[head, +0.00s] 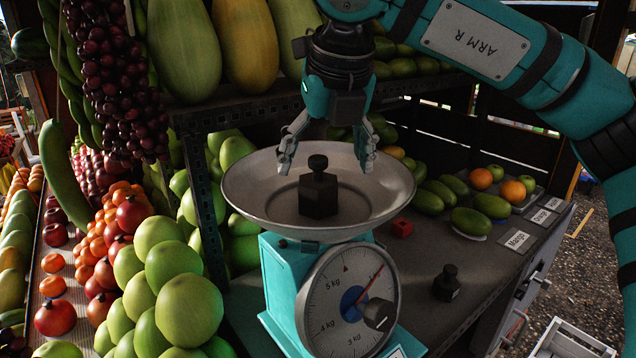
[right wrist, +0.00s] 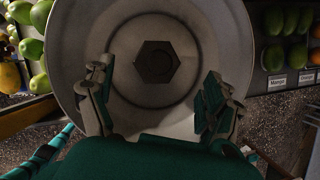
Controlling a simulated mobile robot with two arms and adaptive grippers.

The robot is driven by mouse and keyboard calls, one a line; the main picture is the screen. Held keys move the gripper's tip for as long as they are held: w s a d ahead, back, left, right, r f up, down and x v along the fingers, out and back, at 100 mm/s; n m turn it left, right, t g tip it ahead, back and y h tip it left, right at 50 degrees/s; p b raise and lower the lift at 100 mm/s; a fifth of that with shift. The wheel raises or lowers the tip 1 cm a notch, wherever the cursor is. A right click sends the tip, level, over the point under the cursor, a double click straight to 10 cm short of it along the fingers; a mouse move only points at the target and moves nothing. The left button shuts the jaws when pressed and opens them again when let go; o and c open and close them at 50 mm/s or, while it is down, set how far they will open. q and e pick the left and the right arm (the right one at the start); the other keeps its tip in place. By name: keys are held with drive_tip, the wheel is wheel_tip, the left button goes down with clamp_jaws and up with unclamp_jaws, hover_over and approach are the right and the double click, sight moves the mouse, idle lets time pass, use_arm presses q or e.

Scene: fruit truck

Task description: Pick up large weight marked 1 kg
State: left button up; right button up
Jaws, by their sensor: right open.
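A large dark weight (head: 318,190) with a knob on top stands upright in the wide metal pan (head: 250,195) of a teal dial scale (head: 285,265). No marking can be read on it. My right gripper (head: 326,150) points down over the pan, its fingers spread to either side above the weight, not touching it. In the right wrist view the weight (right wrist: 157,62) shows from above as a dark hexagon, beyond the open fingers (right wrist: 157,108). A smaller dark weight (head: 447,284) stands on the counter right of the scale. My left gripper is not in view.
Mangoes (head: 470,221) and labels sit further right. Green fruit (head: 180,290) is piled close on the left. A metal shelf post (head: 200,190) stands behind the pan's left side.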

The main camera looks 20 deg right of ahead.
sight(320, 177)
drive_tip(key=shift+w+f, duration=0.1)
drive_tip(key=shift+f, duration=0.3)
drive_tip(key=p+x, duration=0.3)
drive_tip(key=x, duration=0.1)
drive_tip(key=shift+w+a+f, duration=0.15)
drive_tip(key=shift+a+f, duration=0.05)
drive_tip(key=shift+f, duration=0.05)
drive_tip(key=shift+w+f, duration=0.1)
drive_tip(key=shift+f, duration=0.2)
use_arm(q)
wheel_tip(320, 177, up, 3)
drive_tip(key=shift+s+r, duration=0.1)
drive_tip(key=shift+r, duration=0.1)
use_arm(e)
drive_tip(key=shift+c, duration=0.4)
